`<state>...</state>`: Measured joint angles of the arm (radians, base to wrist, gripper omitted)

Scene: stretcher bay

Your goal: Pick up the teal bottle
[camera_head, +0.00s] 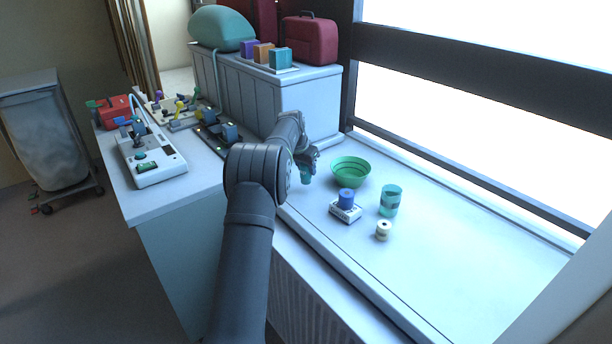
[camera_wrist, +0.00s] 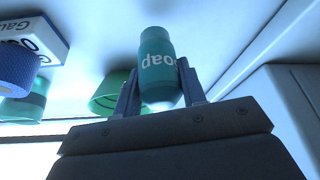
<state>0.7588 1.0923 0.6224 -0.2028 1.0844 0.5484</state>
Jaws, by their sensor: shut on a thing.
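In the head view my gripper (camera_head: 308,160) is over the window sill, left of the green bowl, and the teal bottle (camera_head: 306,175) shows just below the fingers, partly hidden by the arm. I cannot tell whether its base touches the sill.
A green bowl (camera_head: 350,173) stands close to the right of the bottle. A blue roll (camera_head: 346,197) on a white box (camera_head: 345,212), a teal jar (camera_head: 390,200) and a small cream spool (camera_head: 383,230) stand nearer. The sill's right part is clear. A white cabinet (camera_head: 312,103) rises behind.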

